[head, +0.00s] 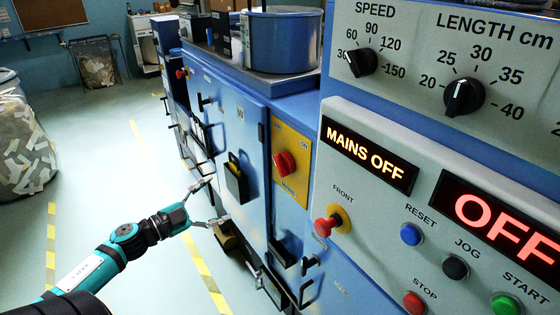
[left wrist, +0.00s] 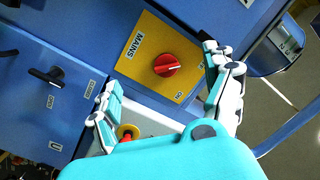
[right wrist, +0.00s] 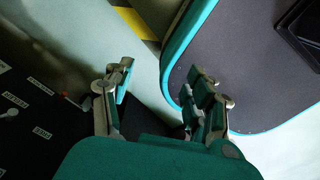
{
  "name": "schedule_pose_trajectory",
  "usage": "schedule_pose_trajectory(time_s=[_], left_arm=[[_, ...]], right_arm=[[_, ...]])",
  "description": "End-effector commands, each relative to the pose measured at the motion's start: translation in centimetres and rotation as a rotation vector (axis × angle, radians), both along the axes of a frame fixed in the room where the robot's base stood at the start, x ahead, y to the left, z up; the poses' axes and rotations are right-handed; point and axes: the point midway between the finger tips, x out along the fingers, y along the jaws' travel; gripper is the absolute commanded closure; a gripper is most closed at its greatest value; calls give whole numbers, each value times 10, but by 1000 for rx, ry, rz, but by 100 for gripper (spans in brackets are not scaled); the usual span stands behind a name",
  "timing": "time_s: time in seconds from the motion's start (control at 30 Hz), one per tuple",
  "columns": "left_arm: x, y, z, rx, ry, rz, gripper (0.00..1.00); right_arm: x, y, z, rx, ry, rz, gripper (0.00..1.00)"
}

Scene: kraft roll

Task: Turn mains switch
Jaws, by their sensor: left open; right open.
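The mains switch (head: 284,164) is a red rotary knob on a yellow plate on the blue machine's side. In the left wrist view the red knob (left wrist: 167,65) sits on the yellow plate (left wrist: 135,68), marked MAINS and ON, with a pale line across the knob. My left gripper (head: 214,203) is open and empty, left of the switch and apart from it. In the left wrist view its fingers (left wrist: 165,95) stand either side below the knob. A lit display (head: 368,155) reads MAINS OFF. My right gripper (right wrist: 163,92) is open and empty, away from the switch.
Right of the switch, the control panel carries a red FRONT button (head: 328,226), a blue RESET button (head: 411,234) and a display (head: 500,225) reading OFF. A black holder (head: 236,182) and handles stick out from the machine. The floor to the left (head: 100,150) is clear.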

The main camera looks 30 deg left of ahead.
Motion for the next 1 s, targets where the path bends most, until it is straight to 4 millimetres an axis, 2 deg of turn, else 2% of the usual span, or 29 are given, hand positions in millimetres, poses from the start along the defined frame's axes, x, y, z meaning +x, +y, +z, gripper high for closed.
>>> schedule_pose_trajectory(time_s=[0.03, 0.1, 0.2, 0.37, 0.67, 1.0], left_arm=[[0, -12, 22, 27, -21, -49, 15], [0, -23, 39, 50, -39, -95, 15], [3, -32, 50, 62, -49, -124, 15], [22, -40, 52, 64, -54, -126, 15], [82, -64, 53, 63, -54, -121, 15], [140, -87, 52, 60, -52, -120, 15]], right_arm=[[2, -1, 3, 0, -3, 0, 44], [4, -1, 4, 0, -7, 0, 44], [10, 0, 5, 2, -17, 0, 44], [16, 3, 8, 5, -27, -2, 44], [13, 11, 16, 16, -22, -5, 44], [10, 10, 27, 13, -16, -3, 44]])
